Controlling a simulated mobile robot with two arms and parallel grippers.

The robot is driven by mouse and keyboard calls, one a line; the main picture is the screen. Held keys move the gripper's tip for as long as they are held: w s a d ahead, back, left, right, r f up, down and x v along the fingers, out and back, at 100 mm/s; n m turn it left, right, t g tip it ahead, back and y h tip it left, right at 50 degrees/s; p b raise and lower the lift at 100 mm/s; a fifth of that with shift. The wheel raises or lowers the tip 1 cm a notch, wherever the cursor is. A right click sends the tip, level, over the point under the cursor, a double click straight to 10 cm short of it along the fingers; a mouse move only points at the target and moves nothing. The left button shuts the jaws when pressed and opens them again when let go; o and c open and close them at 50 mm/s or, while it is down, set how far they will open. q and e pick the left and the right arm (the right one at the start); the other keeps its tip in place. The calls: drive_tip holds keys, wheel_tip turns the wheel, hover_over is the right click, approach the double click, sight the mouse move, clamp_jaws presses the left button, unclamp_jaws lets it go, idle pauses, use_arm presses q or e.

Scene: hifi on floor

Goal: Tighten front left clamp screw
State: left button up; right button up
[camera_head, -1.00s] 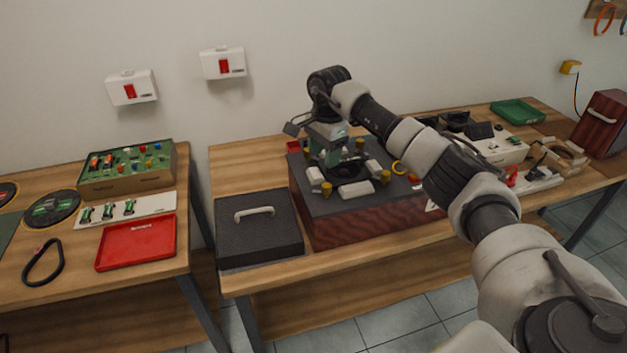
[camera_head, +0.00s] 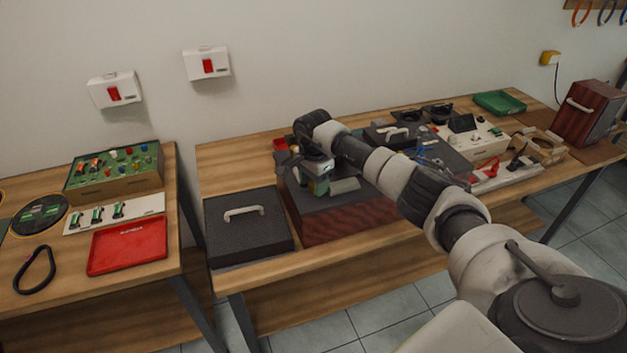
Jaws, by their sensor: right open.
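The hifi unit (camera_head: 345,222) is a dark-topped box with a red-brown wood front, standing on the middle bench. My right gripper (camera_head: 318,184) is open and points down over the front left part of its top. A small yellowish patch shows at the fingertips, where the front left clamp screw is. The gripper hides most of the screw, and I cannot tell whether the fingers touch it. A pale clamp block (camera_head: 345,186) shows just right of the gripper. My right forearm covers the rest of the unit's top. My left gripper is out of view.
A dark lid with a pale handle (camera_head: 245,212) lies left of the unit. A red tray (camera_head: 128,246) and a circuit board box (camera_head: 115,175) are on the left bench. Tools, a green tray (camera_head: 499,103) and a wooden case (camera_head: 590,113) crowd the right.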

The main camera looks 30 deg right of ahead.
drive_tip(key=shift+c, duration=0.5)
drive_tip(key=c, duration=0.8)
